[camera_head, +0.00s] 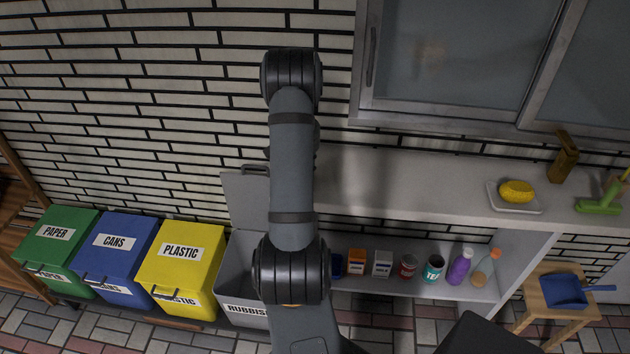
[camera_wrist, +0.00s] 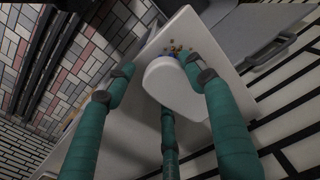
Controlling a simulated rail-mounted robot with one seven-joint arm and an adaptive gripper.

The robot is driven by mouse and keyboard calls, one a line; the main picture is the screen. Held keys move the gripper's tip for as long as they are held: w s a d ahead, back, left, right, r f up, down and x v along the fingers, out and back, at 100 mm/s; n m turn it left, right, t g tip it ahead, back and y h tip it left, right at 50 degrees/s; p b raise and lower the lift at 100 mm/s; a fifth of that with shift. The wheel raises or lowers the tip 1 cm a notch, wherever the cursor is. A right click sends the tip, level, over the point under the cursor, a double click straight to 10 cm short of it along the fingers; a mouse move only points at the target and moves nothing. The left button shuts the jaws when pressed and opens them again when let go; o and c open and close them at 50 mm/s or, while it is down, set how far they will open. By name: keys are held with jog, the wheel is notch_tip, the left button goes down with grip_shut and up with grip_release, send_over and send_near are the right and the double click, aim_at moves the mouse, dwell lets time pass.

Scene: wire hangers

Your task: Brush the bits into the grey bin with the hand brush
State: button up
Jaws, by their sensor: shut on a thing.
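In the wrist view, my gripper (camera_wrist: 158,78) has its teal fingers around a white, rounded object (camera_wrist: 172,80), which looks like the hand brush. Its bristles are mostly hidden. Small coloured bits (camera_wrist: 177,49) lie on the pale counter just beyond it, near the counter's end. The grey bin (camera_head: 238,278), marked as rubbish, stands below the counter's left end in the head view, partly behind my arm. Its lid (camera_head: 243,197) is raised against the wall and also shows in the wrist view (camera_wrist: 262,50). My arm hides the gripper, brush and bits in the head view.
Yellow (camera_head: 182,252), blue (camera_head: 117,247) and green (camera_head: 58,238) bins stand left of the grey one. The counter (camera_head: 420,185) is clear until a sponge (camera_head: 516,190) on a dish. A blue dustpan (camera_head: 563,290) rests on a stool.

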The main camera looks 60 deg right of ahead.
jog(key=w+a, duration=1)
jog(key=w, duration=0.3)
notch_tip(320, 180, up, 6)
jog(key=p, duration=0.5)
jog(key=shift+w, duration=0.15)
jog(key=shift+a, duration=0.1)
jog(key=shift+r, duration=0.1)
